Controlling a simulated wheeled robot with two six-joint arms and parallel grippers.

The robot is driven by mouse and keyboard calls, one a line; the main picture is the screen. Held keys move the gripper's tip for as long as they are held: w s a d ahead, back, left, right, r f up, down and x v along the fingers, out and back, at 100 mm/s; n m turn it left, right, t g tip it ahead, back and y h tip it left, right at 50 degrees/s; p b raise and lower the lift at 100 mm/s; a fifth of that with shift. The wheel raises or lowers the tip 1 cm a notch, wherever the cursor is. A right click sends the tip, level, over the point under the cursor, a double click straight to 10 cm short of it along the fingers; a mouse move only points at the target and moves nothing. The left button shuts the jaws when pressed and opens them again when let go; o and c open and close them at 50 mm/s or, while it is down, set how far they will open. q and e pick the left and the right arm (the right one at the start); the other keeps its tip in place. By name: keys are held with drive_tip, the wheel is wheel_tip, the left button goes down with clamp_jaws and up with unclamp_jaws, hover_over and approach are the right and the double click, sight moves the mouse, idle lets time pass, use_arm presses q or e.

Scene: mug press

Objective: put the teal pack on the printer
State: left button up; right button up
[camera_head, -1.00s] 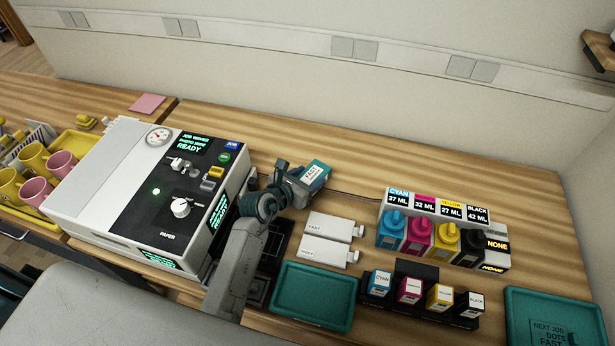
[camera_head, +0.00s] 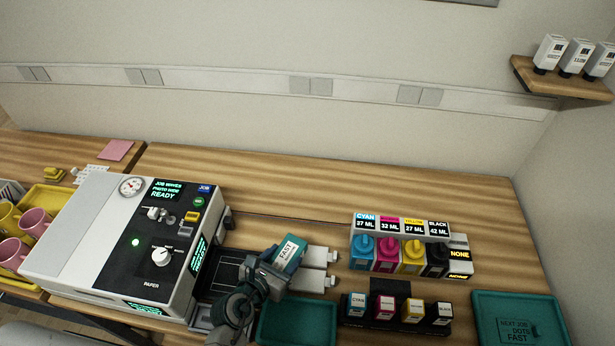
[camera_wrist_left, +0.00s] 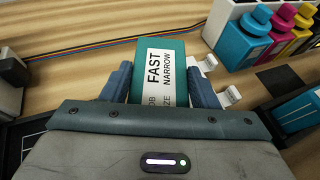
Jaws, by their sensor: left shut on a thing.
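The teal pack (camera_head: 290,252) has a white label reading FAST. My left gripper (camera_head: 272,266) is shut on it, and it shows between the two fingers in the left wrist view (camera_wrist_left: 163,70). The gripper holds it just right of the printer's dark slotted bay, near the white packs. The printer (camera_head: 115,240) is the large white and black machine on the left, with a lit READY screen, a knob and a gauge. The gripper and arm hide part of the bay and the bench below. My right gripper is not in view.
White packs (camera_head: 318,282) lie right of the gripper. A teal tray (camera_head: 297,322) is in front, another (camera_head: 520,320) at far right. Ink bottles (camera_head: 388,254) and small cartridges (camera_head: 411,310) stand to the right. The bench behind is clear.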

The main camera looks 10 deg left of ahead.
use_arm(q)
drive_tip(key=w+a+r+b, duration=0.2)
drive_tip(key=a+r+b, duration=0.1)
drive_tip(key=r, duration=0.4)
drive_tip(key=w+a+r+m+h+b, duration=0.1)
drive_tip(key=w+a+r+b, duration=0.2)
drive_tip(key=r, duration=0.4)
drive_tip(key=shift+w+a+m+g+h+b, duration=0.25)
drive_tip(key=shift+a+b, duration=0.45)
drive_tip(key=shift+a, duration=0.5)
